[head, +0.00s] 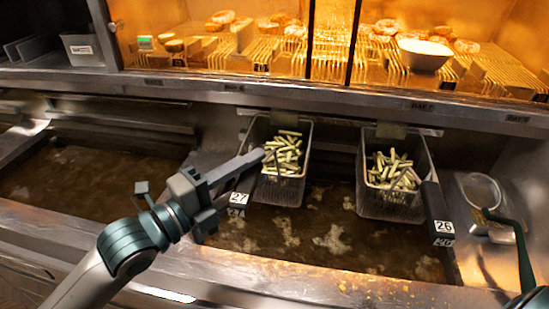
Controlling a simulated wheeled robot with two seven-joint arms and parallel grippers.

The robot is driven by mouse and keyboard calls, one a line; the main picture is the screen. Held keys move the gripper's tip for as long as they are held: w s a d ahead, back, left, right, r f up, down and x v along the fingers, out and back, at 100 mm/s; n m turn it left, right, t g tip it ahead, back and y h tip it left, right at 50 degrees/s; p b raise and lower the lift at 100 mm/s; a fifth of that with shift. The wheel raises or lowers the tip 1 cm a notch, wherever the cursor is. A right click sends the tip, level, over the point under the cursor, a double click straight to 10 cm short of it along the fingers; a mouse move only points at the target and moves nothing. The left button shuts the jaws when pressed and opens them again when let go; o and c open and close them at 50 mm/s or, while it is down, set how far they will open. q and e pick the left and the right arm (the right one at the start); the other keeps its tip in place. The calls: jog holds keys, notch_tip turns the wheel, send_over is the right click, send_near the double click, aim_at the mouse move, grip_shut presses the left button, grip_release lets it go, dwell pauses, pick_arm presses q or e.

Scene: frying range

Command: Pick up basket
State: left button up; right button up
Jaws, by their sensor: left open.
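Two wire fry baskets filled with pale green-yellow sticks hang side by side over the fryer oil. The left basket (287,190) has a handle tagged 27 (238,198) that points toward me. The right basket (390,206) has a handle tagged 26 (443,227). My left gripper (236,188) is open, with its fingers near the handle tagged 27. One long finger reaches up beside the left basket's near-left rim. I cannot tell whether it touches. My right gripper does not show.
A fryer vat with dark oil (85,185) lies at the left. A lit warming shelf (470,80) with a white bowl (424,54) and baked goods runs above. A round strainer-like item (480,190) lies at the right. The metal front edge (300,285) is between me and the oil.

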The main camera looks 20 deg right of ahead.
pick_arm(q)
jog(key=shift+w+d, duration=0.2)
jog(key=shift+d, duration=0.2)
grip_shut()
dwell(1.4)
